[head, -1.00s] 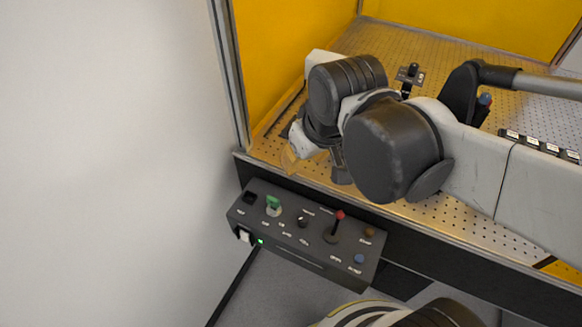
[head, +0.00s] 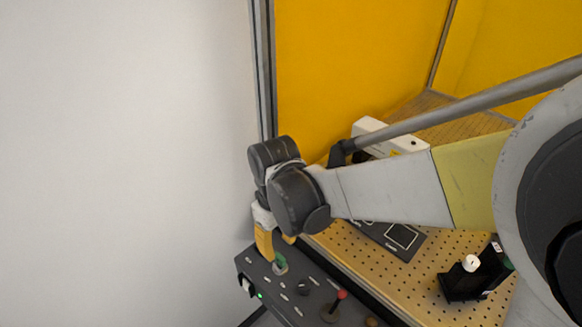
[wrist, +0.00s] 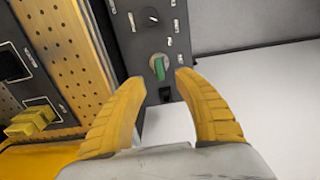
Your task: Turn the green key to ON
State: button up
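The green key (head: 281,266) sits in a pale round collar on the dark control box (head: 270,284), below my gripper in the head view. In the wrist view the green key (wrist: 159,68) stands ahead of my gripper (wrist: 159,78), roughly midway between the fingertips. My yellow fingers are apart with nothing between them. In the head view my gripper (head: 276,246) points down just above the key, and its fingers partly cover the panel there. I cannot tell whether a finger touches the key.
The box also carries a black knob (head: 303,287), a red-tipped lever (head: 342,295) and a white rocker switch (head: 246,287) near a lit green lamp (head: 259,295). The perforated bench (head: 423,275) lies to the right, with a yellow enclosure behind. A white wall stands left.

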aim_at(280, 257)
notch_tip(280, 257, down, 6)
jog(key=shift+r+b, duration=0.2)
jog(key=shift+b, duration=0.6)
grip_shut()
